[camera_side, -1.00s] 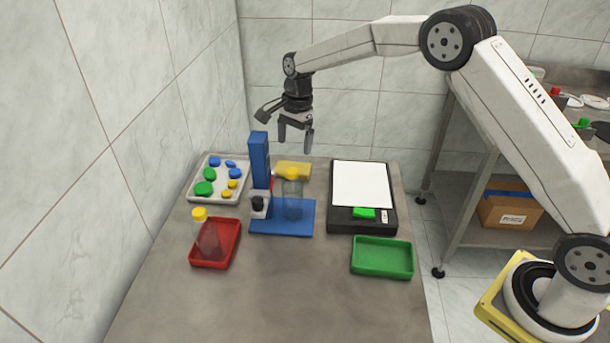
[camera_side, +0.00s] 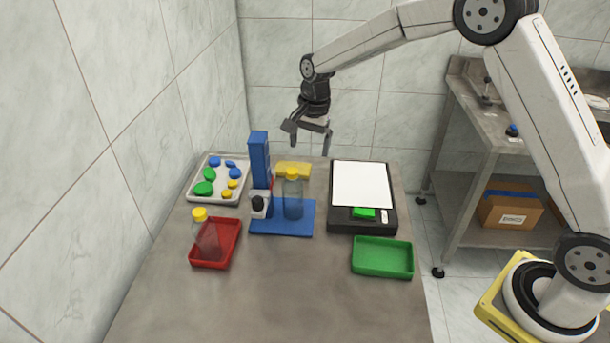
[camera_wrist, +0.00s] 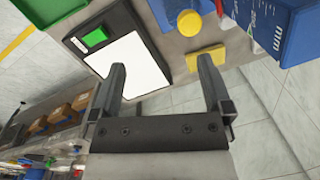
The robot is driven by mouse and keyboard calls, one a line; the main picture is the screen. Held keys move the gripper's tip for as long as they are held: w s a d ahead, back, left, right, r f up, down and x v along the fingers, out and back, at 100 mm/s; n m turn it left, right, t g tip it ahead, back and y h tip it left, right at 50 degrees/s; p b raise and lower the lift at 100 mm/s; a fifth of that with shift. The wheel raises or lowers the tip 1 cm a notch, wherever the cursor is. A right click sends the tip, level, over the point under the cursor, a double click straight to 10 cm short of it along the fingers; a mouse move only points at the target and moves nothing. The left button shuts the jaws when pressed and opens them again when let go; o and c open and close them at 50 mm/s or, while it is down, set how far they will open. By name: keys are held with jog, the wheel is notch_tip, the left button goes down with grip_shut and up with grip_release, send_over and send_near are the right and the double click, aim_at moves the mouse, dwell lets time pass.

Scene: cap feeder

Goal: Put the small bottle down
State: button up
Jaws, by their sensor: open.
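Another clear bottle with a yellow cap (camera_side: 200,222) is at the left side of the red tray (camera_side: 214,262). I cannot tell which one is the small bottle. My gripper (camera_side: 310,145) is open and empty, above and behind the stand, apart from both bottles. In the wrist view my open gripper (camera_wrist: 162,66) has nothing between its fingers.
A blue column (camera_side: 260,160) rises beside the bottle. A yellow block (camera_side: 293,168) lies behind it. A scale with a white plate (camera_side: 362,183) stands right, a green tray (camera_side: 382,258) in front of it. A white tray (camera_side: 233,197) holds several coloured caps. The front table is clear.

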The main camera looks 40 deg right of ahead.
jog(key=s+d+f+n+t+h, duration=0.1)
jog(key=s+n, duration=1.1)
jog(key=s, duration=1.3)
jog(key=shift+d+f+n+t, duration=0.15)
jog(key=shift+d+n+t, duration=0.15)
jog(key=shift+d+t, duration=0.35)
